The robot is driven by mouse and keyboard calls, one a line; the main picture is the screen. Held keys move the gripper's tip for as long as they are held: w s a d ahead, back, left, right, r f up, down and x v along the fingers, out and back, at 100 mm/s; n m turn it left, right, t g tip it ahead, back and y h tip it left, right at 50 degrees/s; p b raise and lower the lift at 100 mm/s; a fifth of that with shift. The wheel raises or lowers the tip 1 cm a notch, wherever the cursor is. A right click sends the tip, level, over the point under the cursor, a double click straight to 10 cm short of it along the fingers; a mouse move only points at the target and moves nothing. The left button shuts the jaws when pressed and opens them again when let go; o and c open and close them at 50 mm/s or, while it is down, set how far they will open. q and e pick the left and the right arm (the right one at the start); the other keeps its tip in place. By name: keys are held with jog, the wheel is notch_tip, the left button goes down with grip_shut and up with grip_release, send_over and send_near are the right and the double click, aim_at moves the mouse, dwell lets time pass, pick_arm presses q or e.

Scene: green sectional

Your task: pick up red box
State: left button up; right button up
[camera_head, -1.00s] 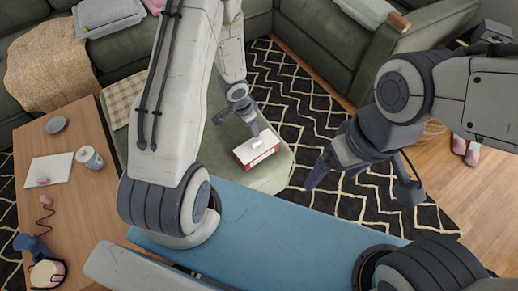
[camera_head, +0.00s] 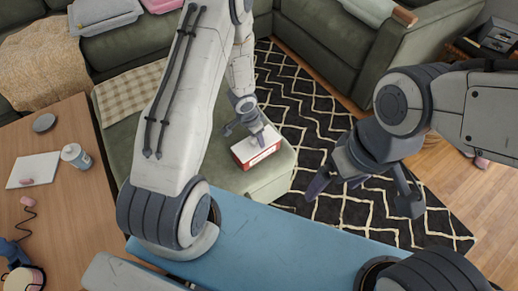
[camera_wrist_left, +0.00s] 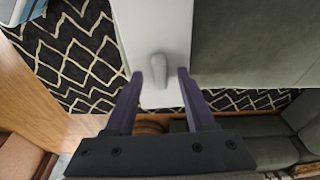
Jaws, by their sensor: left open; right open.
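The red box (camera_head: 262,157), with red sides and a white top, sits near the front corner of the green chaise seat. My left gripper (camera_head: 245,134) is open and just above the box, with one finger overlapping its top in the head view. In the left wrist view, the white top (camera_wrist_left: 135,25) is below the open left gripper (camera_wrist_left: 158,82), and a grey raised piece (camera_wrist_left: 158,70) lies between the fingers. I cannot tell whether a finger touches it. My right gripper (camera_head: 362,196) is open and empty, right of the box above the rug.
A wooden table (camera_head: 80,225) on the left holds a white cup (camera_head: 76,156), a dish and other items. The green sofa (camera_head: 390,50) stands behind. A black patterned rug (camera_head: 300,95) covers floor right of the chaise.

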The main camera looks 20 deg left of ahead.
pick_arm(q)
jog(key=shift+f, duration=0.25)
dwell(0.3)
jog(key=shift+r, duration=0.25)
dwell(0.4)
grip_shut()
jog(key=shift+r+p, duration=0.15)
jog(key=shift+p, duration=0.2)
dwell(1.1)
jog(key=shift+r+p, duration=2.85)
jog(key=shift+p, duration=0.2)
